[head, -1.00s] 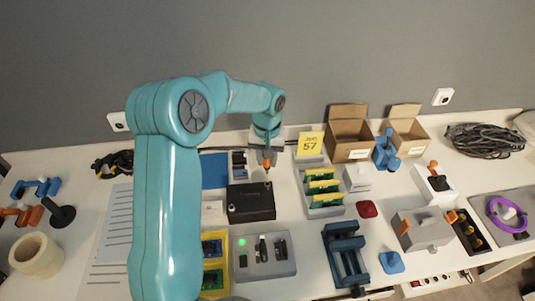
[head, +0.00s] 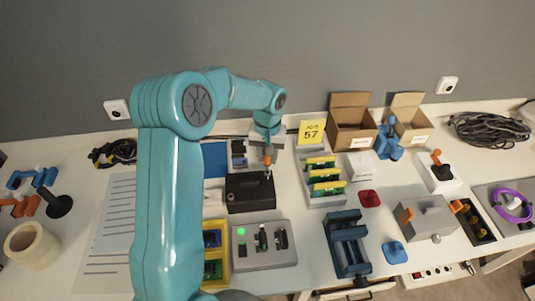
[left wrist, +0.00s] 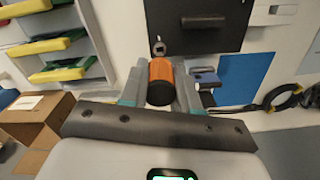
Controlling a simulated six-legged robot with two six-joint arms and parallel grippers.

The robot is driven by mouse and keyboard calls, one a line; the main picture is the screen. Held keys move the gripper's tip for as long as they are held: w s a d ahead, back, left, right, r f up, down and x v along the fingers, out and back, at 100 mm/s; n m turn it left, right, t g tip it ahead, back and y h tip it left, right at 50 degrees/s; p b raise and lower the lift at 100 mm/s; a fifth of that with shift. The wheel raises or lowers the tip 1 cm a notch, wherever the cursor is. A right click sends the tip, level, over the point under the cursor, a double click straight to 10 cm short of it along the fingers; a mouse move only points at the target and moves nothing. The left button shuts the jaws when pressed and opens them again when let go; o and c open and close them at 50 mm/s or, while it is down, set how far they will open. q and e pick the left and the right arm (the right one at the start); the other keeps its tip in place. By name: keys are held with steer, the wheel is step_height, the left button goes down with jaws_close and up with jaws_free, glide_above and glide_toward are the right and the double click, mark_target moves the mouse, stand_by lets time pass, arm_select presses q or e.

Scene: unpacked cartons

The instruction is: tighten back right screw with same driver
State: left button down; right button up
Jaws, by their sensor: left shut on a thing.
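My left gripper (head: 267,150) is shut on an orange driver with a black end (head: 267,161), which points down over the back right corner of the black box (head: 250,196). In the left wrist view the driver (left wrist: 161,78) sits between the two fingers, and the black box (left wrist: 198,38) lies just beyond it. A small round metal piece (left wrist: 159,48) shows at the box corner by the driver. Whether the tip touches a screw is too small to tell. My right gripper is not in view.
A grey tray (head: 289,264) with small parts and a yellow tray (head: 225,265) with boards stand in front of the box. A rack of green and yellow boards (head: 323,172) stands to the right. A blue vise (head: 346,244) is at the front right.

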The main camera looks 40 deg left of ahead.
arm_select(q)
steer(key=shift+f+b, duration=0.65)
steer(key=shift+f, duration=0.25)
